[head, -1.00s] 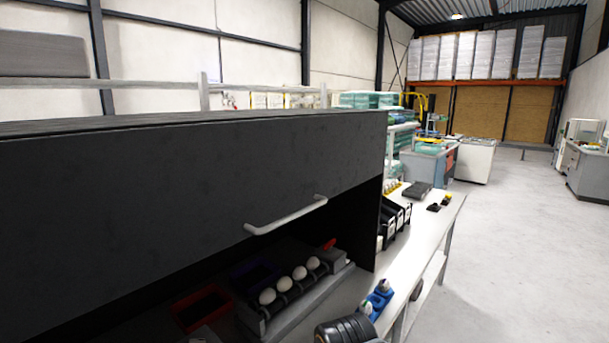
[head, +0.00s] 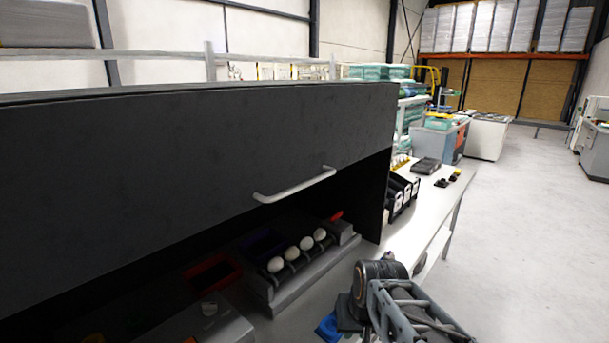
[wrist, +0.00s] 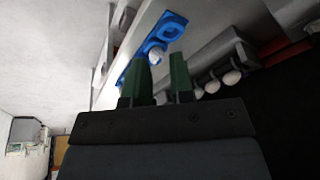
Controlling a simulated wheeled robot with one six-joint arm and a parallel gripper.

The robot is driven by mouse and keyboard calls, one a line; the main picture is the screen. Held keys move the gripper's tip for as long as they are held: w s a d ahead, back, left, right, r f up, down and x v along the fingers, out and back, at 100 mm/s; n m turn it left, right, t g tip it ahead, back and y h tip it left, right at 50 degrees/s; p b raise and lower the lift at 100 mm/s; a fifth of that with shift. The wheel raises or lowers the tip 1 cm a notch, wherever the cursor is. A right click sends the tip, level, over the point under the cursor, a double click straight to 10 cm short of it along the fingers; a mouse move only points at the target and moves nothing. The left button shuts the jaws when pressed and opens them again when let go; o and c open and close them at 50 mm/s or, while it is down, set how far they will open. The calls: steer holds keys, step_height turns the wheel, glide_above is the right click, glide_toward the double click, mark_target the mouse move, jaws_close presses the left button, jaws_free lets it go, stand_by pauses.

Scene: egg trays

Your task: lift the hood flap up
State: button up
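The hood flap (head: 180,150) is a dark panel across the front of the black hood, hanging down in the head view. Its pale bar handle (head: 295,187) sits near the flap's lower edge, toward the right. Below the flap the hood's opening is partly uncovered. My arm shows at the lower right of the head view, right of and below the handle, apart from it. My gripper (wrist: 161,74) shows in the wrist view with two green fingers apart and nothing visibly held between them. The handle is not visible in the wrist view.
Under the hood, several white eggs (head: 306,243) lie in a row on a grey rack, beside a red bin (head: 212,273). A blue holder (wrist: 166,27) lies beyond my fingers. The white bench (head: 425,234) extends right with black bins (head: 400,194). Open floor lies at the right.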

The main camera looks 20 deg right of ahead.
mark_target(310, 184)
steer(key=w+d+r+m+t+y, duration=0.2)
steer(key=w+d+r+y, duration=0.1)
steer(key=r, duration=0.5)
steer(key=w+d+r+m+t+y, duration=0.2)
steer(key=r+m+y, duration=0.1)
steer(key=r, duration=0.4)
steer(key=w+d+r+m+t+y, duration=0.2)
steer(key=w+d+r+t+y, duration=0.1)
steer(key=r, duration=0.5)
steer(key=s+a+r+n+y, duration=0.1)
steer(key=a+r+n+y, duration=0.15)
steer(key=r+y, duration=0.2)
steer(key=shift+g+h, duration=0.25)
steer(key=shift+g, duration=0.15)
steer(key=x, duration=0.4)
steer(key=p+x, duration=0.1)
steer(key=x, duration=0.4)
steer(key=p+x, duration=0.1)
steer(key=x, duration=0.3)
steer(key=shift+a+r, duration=0.35)
steer(key=shift+a, duration=0.15)
jaws_close()
